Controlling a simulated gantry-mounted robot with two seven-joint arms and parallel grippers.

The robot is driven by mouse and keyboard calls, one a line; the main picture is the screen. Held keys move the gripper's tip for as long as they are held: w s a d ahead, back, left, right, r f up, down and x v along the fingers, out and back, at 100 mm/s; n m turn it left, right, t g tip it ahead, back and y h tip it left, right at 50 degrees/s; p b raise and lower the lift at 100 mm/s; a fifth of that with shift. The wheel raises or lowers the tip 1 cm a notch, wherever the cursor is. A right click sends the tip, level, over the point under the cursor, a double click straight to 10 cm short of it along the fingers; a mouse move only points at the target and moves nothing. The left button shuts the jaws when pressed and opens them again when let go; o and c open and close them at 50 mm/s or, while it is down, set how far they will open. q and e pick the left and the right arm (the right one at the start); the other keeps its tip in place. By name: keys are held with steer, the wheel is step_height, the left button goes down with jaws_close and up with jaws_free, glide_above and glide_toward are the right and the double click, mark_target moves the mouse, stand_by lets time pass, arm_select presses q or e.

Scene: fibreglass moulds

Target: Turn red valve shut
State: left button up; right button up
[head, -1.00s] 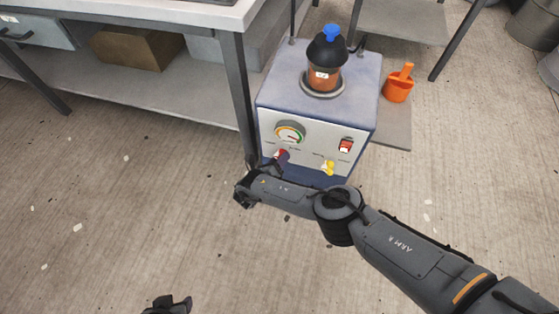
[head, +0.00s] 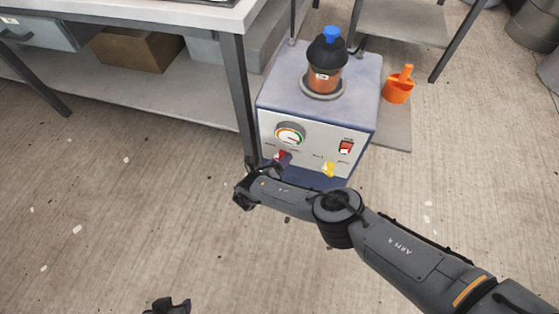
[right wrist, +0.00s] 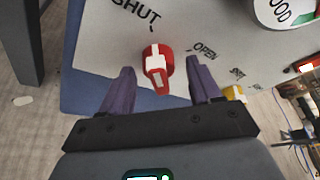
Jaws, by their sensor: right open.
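The red valve (head: 279,156) is on the front panel of the grey-blue machine (head: 270,130), at its lower left. In the right wrist view the valve (right wrist: 158,62) has a white stripe, and its lever points down the picture. "SHUT" is printed at its upper left and "OPEN" at its right. My right gripper (right wrist: 160,72) is open, with one purple finger on each side of the valve; clear gaps show beside the lever. In the head view my right gripper (head: 274,166) partly covers the valve. My left gripper (head: 168,306) shows only as a dark piece at the bottom edge.
A yellow valve (head: 328,169), a gauge (head: 290,133) and a red switch (head: 346,147) share the panel. A capped pot (head: 325,75) stands on top of the machine. A bench leg (head: 238,95) is close on the left.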

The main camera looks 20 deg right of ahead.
steer(key=p+v, duration=0.4)
steer(key=v, duration=0.6)
steer(key=shift+s+a, duration=0.25)
steer(key=shift+a, duration=0.05)
steer(key=shift+r, duration=0.1)
